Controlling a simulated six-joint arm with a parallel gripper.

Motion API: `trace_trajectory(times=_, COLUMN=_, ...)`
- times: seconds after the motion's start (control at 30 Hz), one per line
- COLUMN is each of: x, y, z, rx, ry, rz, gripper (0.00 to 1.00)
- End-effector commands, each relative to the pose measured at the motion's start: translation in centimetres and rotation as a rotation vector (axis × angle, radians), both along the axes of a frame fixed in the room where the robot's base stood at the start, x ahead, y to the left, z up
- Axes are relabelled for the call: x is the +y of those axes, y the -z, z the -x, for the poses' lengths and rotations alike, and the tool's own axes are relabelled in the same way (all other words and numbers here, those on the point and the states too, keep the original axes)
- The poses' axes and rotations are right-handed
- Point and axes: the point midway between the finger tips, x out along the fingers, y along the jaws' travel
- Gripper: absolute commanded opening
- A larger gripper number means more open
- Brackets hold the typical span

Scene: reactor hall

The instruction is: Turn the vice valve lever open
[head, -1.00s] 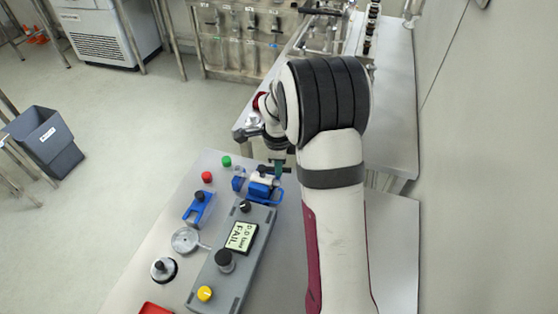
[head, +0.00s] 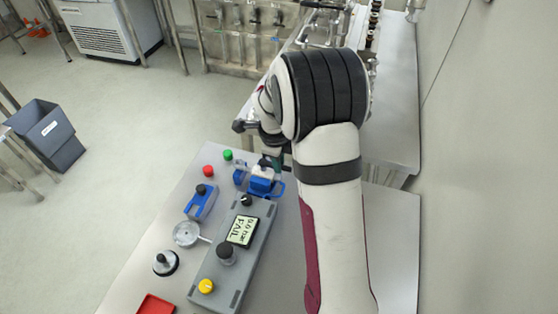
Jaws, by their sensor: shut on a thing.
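The blue vice (head: 266,189) stands at the far end of the near bench and holds a pale valve body (head: 262,172). My gripper (head: 271,162) is at the top of the valve, shut on what appears to be its lever. The lever is small and mostly hidden by the gripper and wrist, so its angle cannot be told.
A grey test box (head: 212,276) with a display reading FAIL (head: 242,231) lies nearer. Left of it are a blue device (head: 201,202), a gauge (head: 186,233), a red button (head: 208,170) and a green button (head: 228,154). A red tray (head: 156,305) is at the front.

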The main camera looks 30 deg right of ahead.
Motion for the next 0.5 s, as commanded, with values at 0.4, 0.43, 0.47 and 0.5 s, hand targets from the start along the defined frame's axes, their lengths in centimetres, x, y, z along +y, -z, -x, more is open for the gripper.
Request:
trace_trajectory(times=0.4, x=0.02, y=-0.01, z=0.03, rx=0.001, ry=0.0, rz=-0.001, gripper=0.48)
trace_trajectory(times=0.43, x=0.02, y=-0.01, z=0.03, rx=0.001, ry=0.0, rz=-0.001, gripper=0.48)
trace_trajectory(times=0.47, x=0.02, y=-0.03, z=0.03, rx=0.001, ry=0.0, rz=-0.001, gripper=0.48)
trace_trajectory(times=0.5, x=0.03, y=-0.15, z=0.03, rx=0.001, ry=0.0, rz=-0.001, gripper=0.48)
